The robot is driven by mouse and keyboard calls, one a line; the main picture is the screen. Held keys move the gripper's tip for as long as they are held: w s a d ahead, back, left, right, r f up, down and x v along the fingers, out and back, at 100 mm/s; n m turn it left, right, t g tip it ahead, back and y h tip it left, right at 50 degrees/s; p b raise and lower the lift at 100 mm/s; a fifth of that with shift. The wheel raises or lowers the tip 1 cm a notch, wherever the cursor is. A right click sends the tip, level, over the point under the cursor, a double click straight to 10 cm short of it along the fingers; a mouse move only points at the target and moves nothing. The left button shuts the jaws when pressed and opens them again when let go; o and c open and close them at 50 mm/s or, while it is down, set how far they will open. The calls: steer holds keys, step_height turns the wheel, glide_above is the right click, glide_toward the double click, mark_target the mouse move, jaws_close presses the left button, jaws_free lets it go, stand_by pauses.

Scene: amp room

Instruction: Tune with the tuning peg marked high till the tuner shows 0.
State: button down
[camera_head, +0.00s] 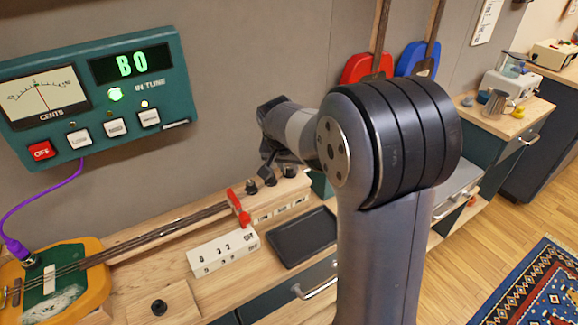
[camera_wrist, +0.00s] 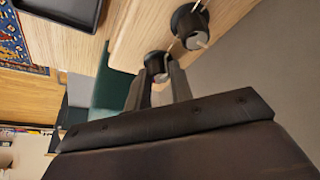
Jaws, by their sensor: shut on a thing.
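The teal tuner (camera_head: 95,95) on the wall shows a green "B0" on its display (camera_head: 131,65). The green lamp by "IN TUNE" is lit, and the meter needle (camera_head: 42,97) stands near mid-scale. Black tuning pegs (camera_head: 250,187) stand in a row on the wooden headstock (camera_head: 290,195). Their labels are too small to read. My gripper (camera_wrist: 157,76) is shut on the rightmost visible peg (camera_wrist: 157,62), one finger on each side. A neighbouring peg (camera_wrist: 188,25) is free beside it. In the head view my wrist partly hides the far end.
A stringed instrument's yellow body (camera_head: 95,275) lies at left, with a red clip (camera_head: 239,207) on its neck. A white numbered block (camera_head: 222,252) and dark tray (camera_head: 303,238) lie in front. Red (camera_head: 366,67) and blue (camera_head: 416,60) instruments hang behind my arm.

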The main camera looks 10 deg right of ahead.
steer(key=c, duration=1.3)
jaws_free()
steer(key=shift+o, duration=0.2)
steer(key=v, duration=1)
steer(key=shift+s+r, duration=0.15)
steer(key=shift+r, duration=0.25)
steer(key=x, duration=1.1)
steer(key=shift+a, duration=0.1)
steer(key=shift+n, duration=0.3)
